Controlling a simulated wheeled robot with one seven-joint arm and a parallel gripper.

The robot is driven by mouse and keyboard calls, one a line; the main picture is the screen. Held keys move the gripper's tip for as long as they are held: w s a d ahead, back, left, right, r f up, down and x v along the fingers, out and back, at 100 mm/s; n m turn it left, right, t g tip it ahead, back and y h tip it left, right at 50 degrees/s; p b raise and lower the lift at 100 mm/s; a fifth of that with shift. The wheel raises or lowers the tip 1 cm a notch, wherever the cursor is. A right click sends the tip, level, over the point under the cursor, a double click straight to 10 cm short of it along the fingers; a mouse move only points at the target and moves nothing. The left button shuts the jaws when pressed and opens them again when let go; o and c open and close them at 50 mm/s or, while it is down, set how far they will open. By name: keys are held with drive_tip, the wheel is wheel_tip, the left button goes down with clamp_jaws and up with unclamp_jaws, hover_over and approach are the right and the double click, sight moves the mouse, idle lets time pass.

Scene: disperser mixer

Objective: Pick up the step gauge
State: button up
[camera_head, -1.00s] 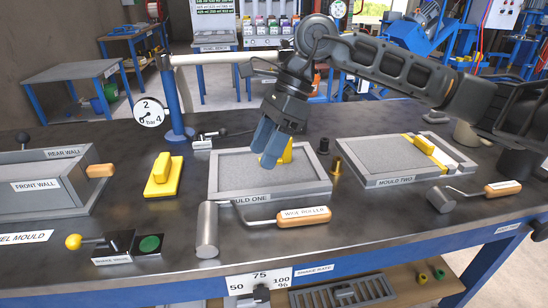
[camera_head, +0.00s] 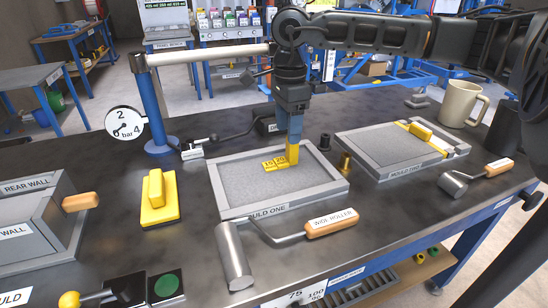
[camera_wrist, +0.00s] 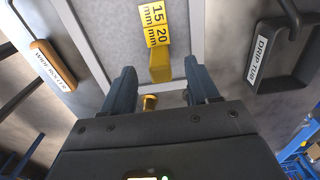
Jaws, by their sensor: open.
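The step gauge (camera_head: 274,163) is yellow, with steps marked 15 and 20 mm and an upright block at its right end. It lies on the grey fill inside mould one (camera_head: 222,210). My gripper (camera_head: 288,137) points down over the upright block, whose top is close to the fingers. In the wrist view, the step gauge (camera_wrist: 160,67) shows between and slightly ahead of the two open fingers of my gripper (camera_wrist: 160,78), with space on both sides. I cannot tell whether the fingertips are level with the block.
The wide roller (camera_head: 332,222) lies at mould one's front edge. Mould two (camera_head: 385,180) and a mug (camera_head: 458,104) stand right; a yellow handled block (camera_head: 157,203) lies left. A white bar (camera_head: 210,54) spans behind.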

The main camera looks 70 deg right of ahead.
sight(287, 160)
drive_tip(key=shift+f, duration=3.2)
drive_tip(key=shift+c, duration=0.4)
drive_tip(key=c, duration=1)
drive_tip(key=shift+r, duration=0.15)
